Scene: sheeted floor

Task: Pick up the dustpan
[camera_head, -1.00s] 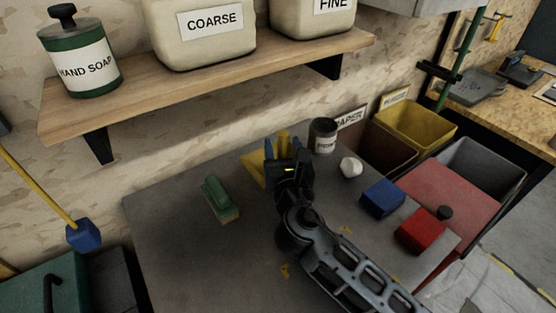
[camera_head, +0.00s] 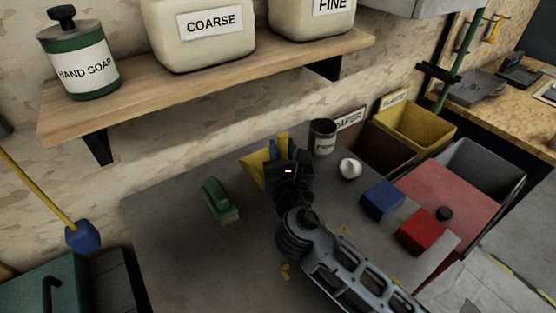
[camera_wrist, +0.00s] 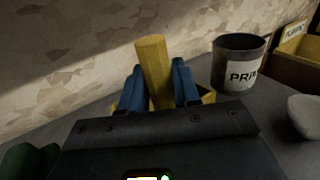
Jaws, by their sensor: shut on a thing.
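The yellow dustpan (camera_head: 253,170) is at the back of the grey table, mostly hidden behind my gripper in the head view. In the wrist view its thick yellow handle (camera_wrist: 154,72) stands up between my gripper's two blue fingers (camera_wrist: 158,88). My gripper (camera_head: 277,148) is shut on the handle. A bit of the yellow pan (camera_wrist: 207,95) shows behind the right finger. Whether the pan touches the table is hidden.
A green brush (camera_head: 220,200) lies left of my gripper. A labelled dark tin (camera_head: 322,137), a white lump (camera_head: 350,168), a blue block (camera_head: 381,199) and a red block (camera_head: 422,232) are to the right. A wooden shelf (camera_head: 215,85) with containers overhangs the back.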

